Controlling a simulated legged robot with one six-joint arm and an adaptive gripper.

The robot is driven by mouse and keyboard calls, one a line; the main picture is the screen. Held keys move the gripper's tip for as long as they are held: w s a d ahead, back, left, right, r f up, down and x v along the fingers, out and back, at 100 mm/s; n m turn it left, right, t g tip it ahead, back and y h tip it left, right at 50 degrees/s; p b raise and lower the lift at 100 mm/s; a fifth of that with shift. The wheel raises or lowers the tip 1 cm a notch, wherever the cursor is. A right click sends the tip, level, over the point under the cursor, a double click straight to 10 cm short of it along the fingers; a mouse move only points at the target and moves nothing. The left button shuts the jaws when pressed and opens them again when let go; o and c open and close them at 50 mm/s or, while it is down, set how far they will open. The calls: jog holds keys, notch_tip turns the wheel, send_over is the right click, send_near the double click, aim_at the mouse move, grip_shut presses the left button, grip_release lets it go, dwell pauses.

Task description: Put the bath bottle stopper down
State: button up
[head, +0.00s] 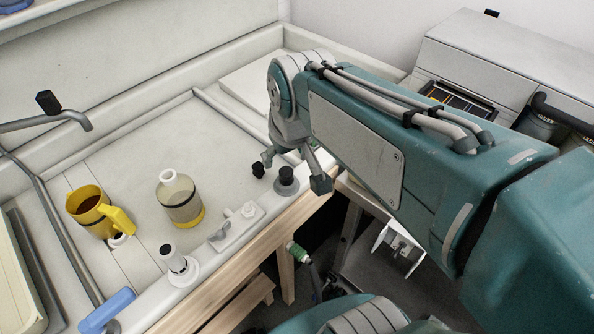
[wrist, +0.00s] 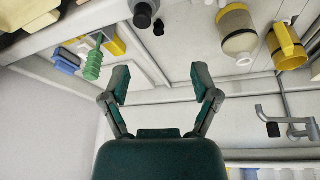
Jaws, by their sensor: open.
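A small black stopper (head: 258,169) rests at the sink's front edge, just left of a dark grey knob-like piece. It also shows in the wrist view as a small black piece (wrist: 159,27). My gripper (head: 293,171) is open above this spot; in the wrist view nothing is between its spread fingers (wrist: 161,84), and the stopper is apart from them. The bath bottle (head: 181,200) stands upright in the sink to the left, clear-bodied with a yellow base and a white neck with no black stopper on it. It also shows in the wrist view (wrist: 238,35).
A yellow jug (head: 97,212) stands left of the bottle. The grey knob-like piece (head: 287,180) is close beside the stopper. A white fitting (head: 236,227) and a metal tap (head: 70,118) are obstacles. The sink floor (head: 150,130) behind the bottle is clear.

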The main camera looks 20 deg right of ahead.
jog(key=s+m+t, duration=0.1)
jog(key=s, duration=0.6)
jog(key=shift+s+f, duration=0.4)
jog(key=c, duration=0.3)
